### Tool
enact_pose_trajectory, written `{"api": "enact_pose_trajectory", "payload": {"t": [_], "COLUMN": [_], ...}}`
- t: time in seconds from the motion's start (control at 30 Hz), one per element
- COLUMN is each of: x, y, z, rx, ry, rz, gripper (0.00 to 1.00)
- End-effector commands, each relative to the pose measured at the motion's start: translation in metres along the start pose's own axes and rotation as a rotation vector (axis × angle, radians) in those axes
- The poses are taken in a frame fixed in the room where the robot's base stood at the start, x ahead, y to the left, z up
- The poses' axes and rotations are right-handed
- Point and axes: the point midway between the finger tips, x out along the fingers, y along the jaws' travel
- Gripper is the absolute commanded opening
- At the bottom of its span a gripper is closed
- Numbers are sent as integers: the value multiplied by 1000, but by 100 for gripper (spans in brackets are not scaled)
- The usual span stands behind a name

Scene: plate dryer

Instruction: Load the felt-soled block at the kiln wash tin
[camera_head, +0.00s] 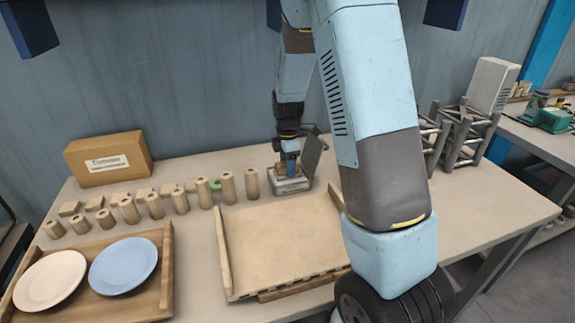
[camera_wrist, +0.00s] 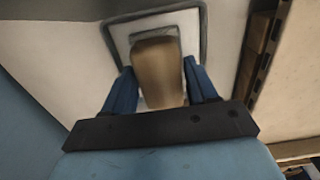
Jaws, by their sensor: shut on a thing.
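The kiln wash tin (camera_head: 291,186) is a low, pale grey box on the table, with its dark lid (camera_head: 313,152) standing open. My gripper (camera_head: 289,168) points down right over the tin. In the wrist view its two blue fingers (camera_wrist: 161,92) are shut on the tan felt-soled block (camera_wrist: 157,72), which stands between them. The tin's dark-edged rim (camera_wrist: 203,38) surrounds the block in that view. The block's underside is hidden, so I cannot tell whether it touches the tin's inside.
Several wooden cylinders and small blocks (camera_head: 228,188) stand left of the tin. A wooden tray (camera_head: 225,262) lies in front. A second tray (camera_head: 166,262) holds a cream plate (camera_head: 50,280) and a blue plate (camera_head: 123,266). A cardboard box (camera_head: 108,158) and a grey metal frame (camera_head: 462,135) stand behind.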

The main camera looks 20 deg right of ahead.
Motion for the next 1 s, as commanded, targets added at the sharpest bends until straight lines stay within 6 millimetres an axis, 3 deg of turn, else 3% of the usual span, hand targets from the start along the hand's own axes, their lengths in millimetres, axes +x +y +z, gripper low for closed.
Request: {"api": "enact_pose_trajectory", "payload": {"t": [0.37, 1.0], "x": [-4, -46], "y": [0, 0], "z": [0, 0], "rx": [0, 0], "ry": [0, 1], "rz": [1, 2], "gripper": [9, 9]}}
